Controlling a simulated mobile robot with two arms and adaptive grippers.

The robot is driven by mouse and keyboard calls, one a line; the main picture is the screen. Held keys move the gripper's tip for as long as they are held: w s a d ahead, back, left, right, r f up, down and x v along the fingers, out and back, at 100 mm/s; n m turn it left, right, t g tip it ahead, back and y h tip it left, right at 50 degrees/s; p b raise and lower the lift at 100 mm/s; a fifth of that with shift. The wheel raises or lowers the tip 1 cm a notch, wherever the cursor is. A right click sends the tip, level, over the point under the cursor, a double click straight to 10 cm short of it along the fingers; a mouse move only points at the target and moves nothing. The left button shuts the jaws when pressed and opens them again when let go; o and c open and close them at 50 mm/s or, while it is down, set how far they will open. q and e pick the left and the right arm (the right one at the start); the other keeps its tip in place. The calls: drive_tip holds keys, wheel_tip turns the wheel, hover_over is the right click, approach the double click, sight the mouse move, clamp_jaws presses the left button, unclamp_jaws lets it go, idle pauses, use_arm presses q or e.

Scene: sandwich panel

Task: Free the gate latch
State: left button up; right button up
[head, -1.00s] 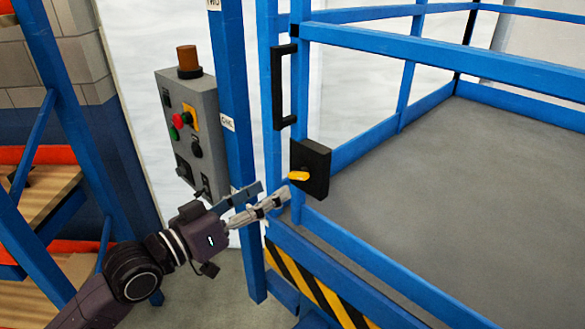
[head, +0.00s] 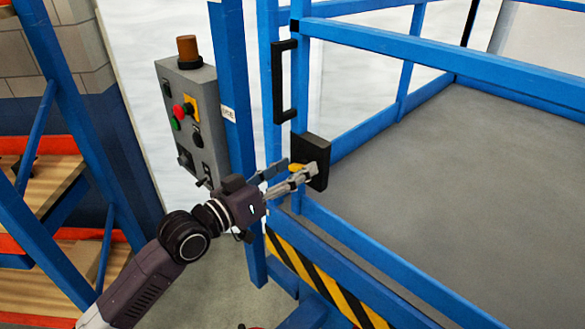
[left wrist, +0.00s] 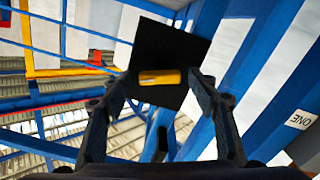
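The gate latch is a black box (head: 316,153) on the blue gate post, with a small yellow lever (head: 296,168) on its face. In the left wrist view the latch box (left wrist: 165,48) fills the upper middle, and the yellow lever (left wrist: 160,78) lies across it. My left gripper (head: 295,172) is at the latch. Its fingers are spread, one on each side of the lever in the wrist view, with gaps between. I cannot tell whether a fingertip touches the box. My right gripper is not in view.
A grey control box (head: 191,120) with buttons and an orange-brown beacon stands left of the gate. A black handle (head: 284,82) is above the latch. Blue rails surround the grey platform (head: 430,190). A wooden shelf rack (head: 40,190) is at the left.

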use_arm(q)
drive_tip(key=c, duration=1.1)
drive_tip(key=shift+f+m+b, duration=0.15)
drive_tip(key=shift+m+b, duration=0.55)
drive_tip(key=shift+m, duration=0.3)
drive_tip(key=shift+s+m, duration=0.1)
drive_tip(key=shift+m, duration=1.1)
drive_tip(key=shift+r, duration=0.2)
drive_tip(key=o, duration=1.2)
drive_tip(key=v, duration=1.2)
